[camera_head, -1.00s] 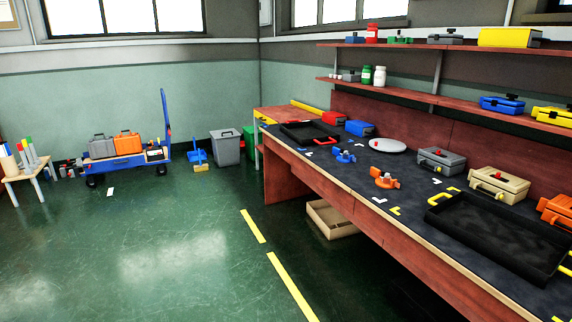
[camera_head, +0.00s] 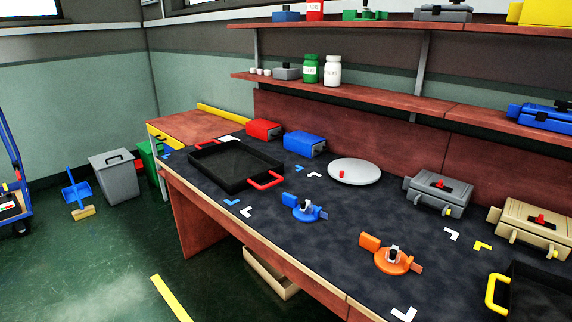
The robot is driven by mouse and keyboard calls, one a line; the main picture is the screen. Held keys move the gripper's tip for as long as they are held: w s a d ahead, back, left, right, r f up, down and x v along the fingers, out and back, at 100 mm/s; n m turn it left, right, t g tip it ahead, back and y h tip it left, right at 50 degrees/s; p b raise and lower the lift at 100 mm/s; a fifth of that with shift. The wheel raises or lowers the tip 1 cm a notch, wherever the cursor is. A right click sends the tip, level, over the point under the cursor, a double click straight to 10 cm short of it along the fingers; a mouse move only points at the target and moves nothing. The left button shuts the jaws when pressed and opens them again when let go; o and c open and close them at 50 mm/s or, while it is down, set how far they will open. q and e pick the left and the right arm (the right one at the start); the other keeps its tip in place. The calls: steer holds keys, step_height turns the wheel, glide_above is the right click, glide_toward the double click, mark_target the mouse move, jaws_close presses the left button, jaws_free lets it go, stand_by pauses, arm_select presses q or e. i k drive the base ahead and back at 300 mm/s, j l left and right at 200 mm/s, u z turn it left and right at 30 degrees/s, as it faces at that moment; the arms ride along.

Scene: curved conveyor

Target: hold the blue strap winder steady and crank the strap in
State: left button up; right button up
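The blue strap winder (camera_head: 304,208) lies on the dark top of the workbench, near its front edge. It has a round blue body with a grey and black knob on top and a small blue block at its upper left. A similar orange winder (camera_head: 391,258) lies to its right, closer to me. Neither of my grippers shows in the head view.
A black tray with red handles (camera_head: 236,168) lies left of the blue winder. A round grey plate (camera_head: 354,172), a blue box (camera_head: 305,144) and a grey case (camera_head: 439,193) stand behind. Open green floor lies left of the workbench (camera_head: 330,293).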

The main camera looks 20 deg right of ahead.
mark_target(304, 204)
steer(key=i+z, duration=0.1)
steer(key=i, duration=0.35)
steer(key=i+j+z, duration=0.15)
steer(key=i, duration=0.3)
steer(key=i+j+z, duration=0.1)
steer(key=i, duration=0.3)
steer(key=i+j, duration=0.05)
steer(key=j, duration=0.05)
